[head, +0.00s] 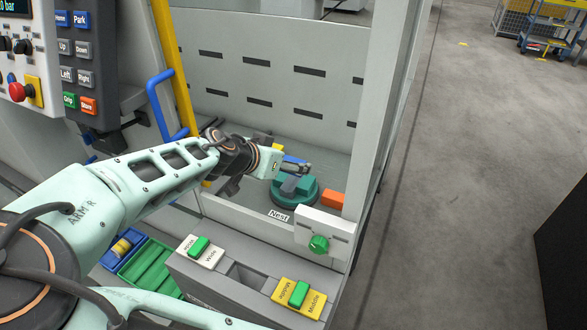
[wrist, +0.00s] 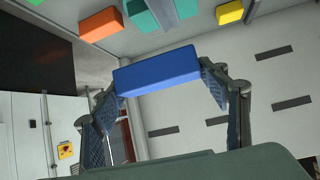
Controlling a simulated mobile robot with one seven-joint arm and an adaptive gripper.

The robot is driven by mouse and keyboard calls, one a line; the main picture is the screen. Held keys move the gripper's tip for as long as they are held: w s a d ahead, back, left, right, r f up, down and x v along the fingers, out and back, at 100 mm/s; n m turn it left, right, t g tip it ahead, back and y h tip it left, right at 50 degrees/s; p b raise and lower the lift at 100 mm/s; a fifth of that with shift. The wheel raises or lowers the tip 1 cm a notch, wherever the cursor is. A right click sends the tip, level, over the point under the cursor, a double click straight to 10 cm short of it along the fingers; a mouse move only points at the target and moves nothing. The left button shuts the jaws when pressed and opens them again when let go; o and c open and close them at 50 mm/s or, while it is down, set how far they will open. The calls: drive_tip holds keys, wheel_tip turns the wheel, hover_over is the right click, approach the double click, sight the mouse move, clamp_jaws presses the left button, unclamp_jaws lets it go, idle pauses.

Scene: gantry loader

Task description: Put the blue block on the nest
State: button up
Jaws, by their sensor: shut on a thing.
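The blue block (wrist: 157,72) is held between the two finger pads of my gripper (wrist: 165,84) in the wrist view. In the head view, only a thin part of the blue block (head: 294,159) shows behind my gripper (head: 292,173). The nest (head: 281,203) is a round teal fixture with raised parts, behind a "Nest" label. My gripper overlaps the nest in the head view and hides part of it. The block's exact height above the nest cannot be told. Part of the nest (wrist: 138,14) also shows at the top of the wrist view.
An orange block (head: 332,199) lies right of the nest and a yellow block (head: 262,137) behind it. A white wall (head: 275,75) with slots stands behind. A white box with a green knob (head: 319,244) is in front right. A blue handle (head: 160,100) and yellow post stand left.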

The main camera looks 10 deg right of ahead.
hover_over(294, 180)
drive_tip(key=s, duration=0.1)
wheel_tip(294, 180, down, 6)
drive_tip(key=shift+a, duration=0.15)
drive_tip(key=shift+w+d+f, duration=0.25)
drive_tip(key=shift+w+f, duration=0.25)
drive_tip(key=shift+f, duration=0.15)
drive_tip(key=shift+f+p, duration=0.3)
drive_tip(key=shift+f, duration=1.25)
drive_tip(key=shift+f, duration=0.2)
drive_tip(key=o, duration=1.3)
